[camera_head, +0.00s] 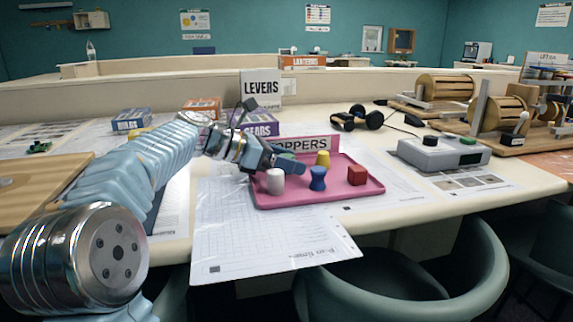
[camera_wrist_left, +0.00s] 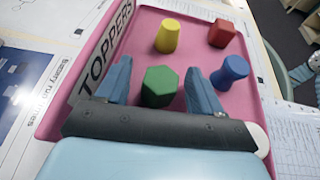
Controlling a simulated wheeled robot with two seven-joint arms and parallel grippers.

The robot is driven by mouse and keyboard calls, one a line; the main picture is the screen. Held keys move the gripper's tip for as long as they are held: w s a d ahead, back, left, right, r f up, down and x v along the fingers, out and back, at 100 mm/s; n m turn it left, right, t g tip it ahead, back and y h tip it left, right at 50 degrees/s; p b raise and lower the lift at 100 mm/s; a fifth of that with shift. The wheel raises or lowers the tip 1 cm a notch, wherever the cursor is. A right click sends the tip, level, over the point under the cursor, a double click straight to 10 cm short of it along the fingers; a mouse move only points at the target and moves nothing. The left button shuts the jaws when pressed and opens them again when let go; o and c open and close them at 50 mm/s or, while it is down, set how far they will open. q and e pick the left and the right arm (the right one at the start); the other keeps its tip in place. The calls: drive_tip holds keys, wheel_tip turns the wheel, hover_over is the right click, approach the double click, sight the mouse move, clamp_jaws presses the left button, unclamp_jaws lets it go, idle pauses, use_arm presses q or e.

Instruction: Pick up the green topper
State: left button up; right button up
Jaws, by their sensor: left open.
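The green topper (camera_wrist_left: 160,87) is a hexagonal piece on the pink tray (camera_wrist_left: 148,22). In the wrist view it sits between the two blue fingers of my left gripper (camera_wrist_left: 158,75), with gaps on both sides. In the head view my left gripper (camera_head: 288,164) is over the tray's back left part and mostly hides the green topper. Other toppers stand on the tray: yellow (camera_head: 323,158), blue (camera_head: 318,178), red (camera_head: 357,175) and white (camera_head: 275,181). My left gripper is open and empty.
The TOPPERS sign (camera_head: 308,143) stands along the tray's back edge. A purple GEARS box (camera_head: 262,123) and a white LEVERS box (camera_head: 262,88) are behind it. A grey device (camera_head: 443,152) is at the right. Paper sheets (camera_head: 260,240) lie in front.

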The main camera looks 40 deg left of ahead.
use_arm(q)
drive_tip(key=c, duration=1.1)
